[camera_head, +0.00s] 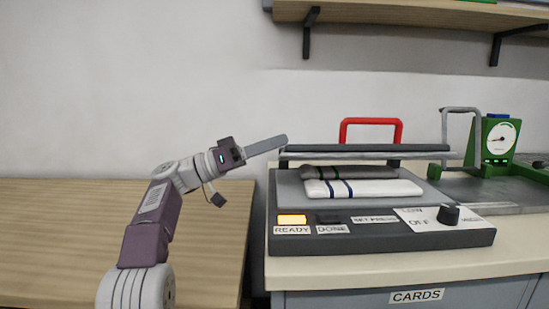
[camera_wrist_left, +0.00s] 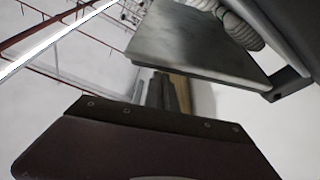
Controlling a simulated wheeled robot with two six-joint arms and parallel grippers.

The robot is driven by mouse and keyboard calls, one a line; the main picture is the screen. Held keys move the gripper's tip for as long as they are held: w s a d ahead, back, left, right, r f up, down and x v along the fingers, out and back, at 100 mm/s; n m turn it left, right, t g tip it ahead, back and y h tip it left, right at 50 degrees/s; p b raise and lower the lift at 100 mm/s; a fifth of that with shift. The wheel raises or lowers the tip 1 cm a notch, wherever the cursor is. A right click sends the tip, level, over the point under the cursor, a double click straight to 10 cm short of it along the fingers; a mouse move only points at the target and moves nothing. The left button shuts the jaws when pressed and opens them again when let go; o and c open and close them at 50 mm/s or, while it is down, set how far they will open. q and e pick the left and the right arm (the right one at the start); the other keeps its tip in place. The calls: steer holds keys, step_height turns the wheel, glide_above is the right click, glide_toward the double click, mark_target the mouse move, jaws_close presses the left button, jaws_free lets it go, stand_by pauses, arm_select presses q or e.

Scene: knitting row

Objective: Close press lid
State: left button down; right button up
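The press (camera_head: 380,237) stands on a cabinet top. Its lid (camera_head: 365,147) shows nearly edge-on as a thin grey plate above the bed, with a visible gap over the knits, and a red handle (camera_head: 371,123) rises above it. A grey knit (camera_head: 348,173) and a white knit with dark stripes (camera_head: 375,188) lie on the bed. My left gripper (camera_head: 284,138) looks shut and empty, its tips by the lid's left end; contact cannot be told. In the left wrist view its fingers (camera_wrist_left: 162,93) sit close together below a grey panel (camera_wrist_left: 195,45). My right gripper is out of view.
The READY lamp (camera_head: 291,219) glows amber and the DONE lamp (camera_head: 328,218) is dark. A knob (camera_head: 448,214) sticks up at the panel's right. A green machine with a dial (camera_head: 498,143) stands at right. A wooden table (camera_head: 215,250) at left is clear. A shelf (camera_head: 420,13) hangs above.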

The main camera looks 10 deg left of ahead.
arm_select(q)
steer(key=shift+m, duration=0.7)
steer(key=f+b, duration=0.1)
steer(key=f, duration=0.1)
steer(key=s+f+b, duration=0.1)
steer(key=f+b, duration=0.1)
steer(key=shift+d, duration=0.1)
steer(key=shift+s+f+b, duration=0.25)
steer(key=shift+f+b, duration=0.75)
steer(key=shift+b, duration=0.15)
steer(key=shift+s+d+f, duration=0.1)
steer(key=shift+f, duration=0.05)
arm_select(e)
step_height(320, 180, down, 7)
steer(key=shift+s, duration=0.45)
